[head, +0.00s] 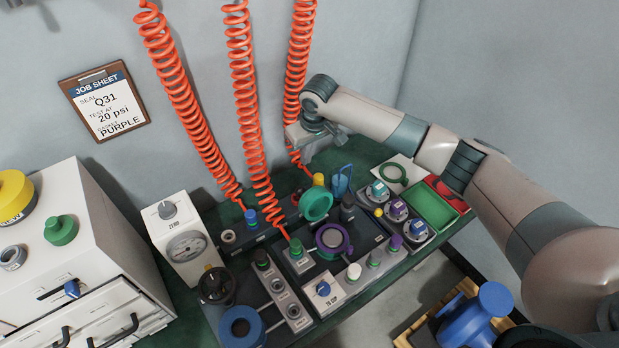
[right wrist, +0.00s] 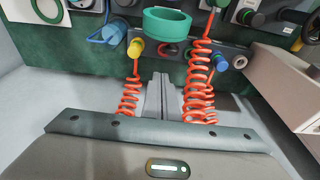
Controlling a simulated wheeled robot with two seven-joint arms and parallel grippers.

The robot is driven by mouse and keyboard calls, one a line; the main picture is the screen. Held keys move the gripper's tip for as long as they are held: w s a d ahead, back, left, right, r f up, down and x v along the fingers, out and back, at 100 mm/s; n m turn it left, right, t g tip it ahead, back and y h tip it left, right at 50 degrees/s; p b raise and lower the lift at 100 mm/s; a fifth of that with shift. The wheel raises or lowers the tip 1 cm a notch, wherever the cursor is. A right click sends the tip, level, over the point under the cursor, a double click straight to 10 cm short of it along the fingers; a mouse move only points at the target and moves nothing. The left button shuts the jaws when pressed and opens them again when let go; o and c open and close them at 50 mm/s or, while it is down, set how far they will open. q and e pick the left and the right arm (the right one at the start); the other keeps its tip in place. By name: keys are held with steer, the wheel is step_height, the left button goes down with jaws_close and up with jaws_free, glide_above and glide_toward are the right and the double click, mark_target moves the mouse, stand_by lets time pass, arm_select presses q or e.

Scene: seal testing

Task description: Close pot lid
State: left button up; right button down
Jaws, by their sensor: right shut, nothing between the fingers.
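The pot (head: 332,240) sits mid-bench with a purple ring around its mouth. A teal round lid (head: 316,203) stands raised behind it, apart from the purple ring, so the pot looks open. The lid also shows at the top of the right wrist view (right wrist: 167,22). My right gripper (head: 305,150) is behind the lid, near the wall and the coils. Its fingers (right wrist: 160,82) are together and empty, pointing towards the lid with a gap between. My left gripper is not in view.
Orange coiled hoses (head: 245,90) hang close to the right gripper; they flank its fingers in the wrist view. A yellow-capped fitting (head: 318,180) and a blue clamp-like part (head: 341,181) stand near the lid. A gauge box (head: 186,243) stands left; a green tray (head: 432,207) lies right.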

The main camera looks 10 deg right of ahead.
mark_target(312, 202)
step_height(312, 202, down, 9)
steer(key=s+p, duration=0.1)
steer(key=p, duration=0.4)
steer(key=shift+s+d+f, duration=0.2)
steer(key=shift+s+d, duration=0.05)
steer(key=shift+d, duration=0.05)
stand_by(0.6)
stand_by(0.4)
